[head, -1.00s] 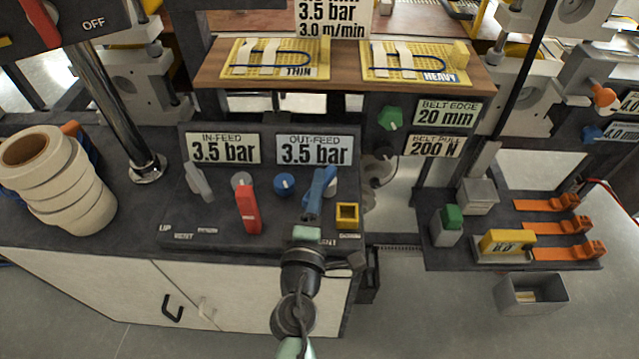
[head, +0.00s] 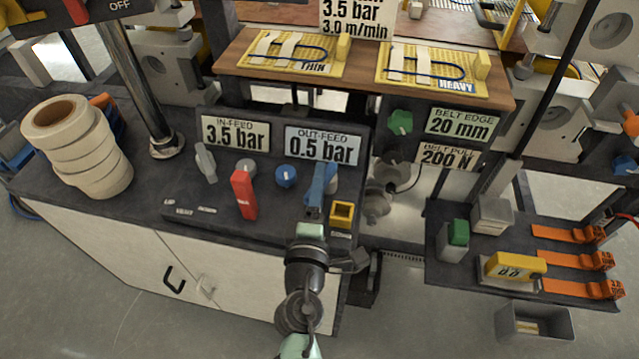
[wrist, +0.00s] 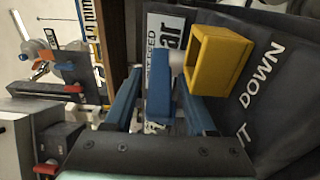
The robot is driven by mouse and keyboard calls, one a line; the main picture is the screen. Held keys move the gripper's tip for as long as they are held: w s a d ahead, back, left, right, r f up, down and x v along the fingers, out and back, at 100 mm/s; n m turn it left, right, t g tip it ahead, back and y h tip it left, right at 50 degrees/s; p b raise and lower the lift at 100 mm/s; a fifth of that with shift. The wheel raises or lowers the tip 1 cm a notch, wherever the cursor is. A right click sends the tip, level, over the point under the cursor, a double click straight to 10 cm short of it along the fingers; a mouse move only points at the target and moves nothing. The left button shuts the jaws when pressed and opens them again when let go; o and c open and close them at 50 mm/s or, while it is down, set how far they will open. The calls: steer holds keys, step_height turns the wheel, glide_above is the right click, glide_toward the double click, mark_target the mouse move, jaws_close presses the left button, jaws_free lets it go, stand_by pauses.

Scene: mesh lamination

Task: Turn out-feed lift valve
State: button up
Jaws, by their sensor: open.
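The out-feed lift valve has a blue lever (wrist: 159,98), seen in the wrist view between the two blue fingers of my gripper (wrist: 160,80). A gap shows on each side of the lever, so the fingers are open around it. In the head view my gripper (head: 318,182) is over the right side of the dark valve panel, and its fingers mostly hide the lever. The out-feed display (head: 321,146) above it reads 0.5 bar. A yellow square-framed part (head: 342,212) stands just right of the gripper, and also shows close to the right finger in the wrist view (wrist: 222,58).
Left of the gripper are a blue knob (head: 285,176), a red lever (head: 243,195) and a grey lever (head: 205,163). The in-feed display (head: 235,134) reads 3.5 bar. A wooden shelf (head: 365,82) lies above the panel. White rolls (head: 75,145) stand at left.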

steer(key=shift+s, duration=0.1)
steer(key=shift+s+a+b, duration=0.2)
steer(key=shift+s+b, duration=0.6)
steer(key=shift+s, duration=2.4)
steer(key=shift+s+a+b, duration=0.15)
steer(key=shift+s+b, duration=0.65)
steer(key=shift+s, duration=2.4)
